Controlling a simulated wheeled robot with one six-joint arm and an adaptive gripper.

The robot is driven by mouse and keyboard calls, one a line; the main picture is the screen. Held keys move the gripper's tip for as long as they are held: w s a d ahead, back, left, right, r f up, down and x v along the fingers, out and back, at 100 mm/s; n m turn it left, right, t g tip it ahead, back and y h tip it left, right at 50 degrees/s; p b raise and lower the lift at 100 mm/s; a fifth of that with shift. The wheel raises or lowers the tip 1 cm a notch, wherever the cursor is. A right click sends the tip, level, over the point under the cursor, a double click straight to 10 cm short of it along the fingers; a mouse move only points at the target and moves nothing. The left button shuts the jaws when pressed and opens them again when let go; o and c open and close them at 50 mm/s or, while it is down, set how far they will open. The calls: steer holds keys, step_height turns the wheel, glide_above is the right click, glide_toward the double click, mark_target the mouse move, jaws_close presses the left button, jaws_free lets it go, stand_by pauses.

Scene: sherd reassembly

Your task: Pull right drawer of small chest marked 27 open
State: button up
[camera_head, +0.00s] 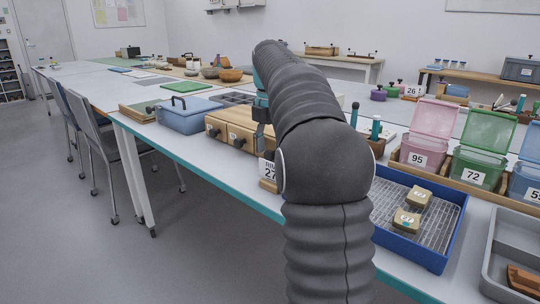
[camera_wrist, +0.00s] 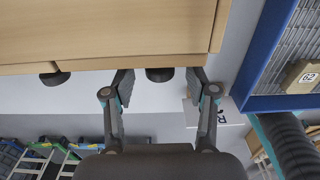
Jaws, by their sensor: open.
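The small wooden chest (camera_head: 230,121) stands near the table's front edge, with dark round knobs on its front. A card reading 27 (camera_head: 268,172) stands to its right, partly hidden by my arm. In the wrist view, the chest's top (camera_wrist: 100,30) fills the upper left. Its left knob (camera_wrist: 54,80) is clear, and its right knob (camera_wrist: 160,75) lies between my gripper's (camera_wrist: 159,80) two open fingers, with a gap on each side. The drawer fronts look flush. In the head view, my arm hides most of my gripper.
A blue tray (camera_head: 447,234) with a wire rack and labelled blocks lies right of the chest. A blue-grey box (camera_head: 188,115) stands to the chest's left. Lidded bins (camera_head: 424,150) stand farther right. The floor (camera_head: 190,250) before the table is clear beyond the chairs.

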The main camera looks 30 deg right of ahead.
steer(key=shift+f, duration=0.45)
jaws_close()
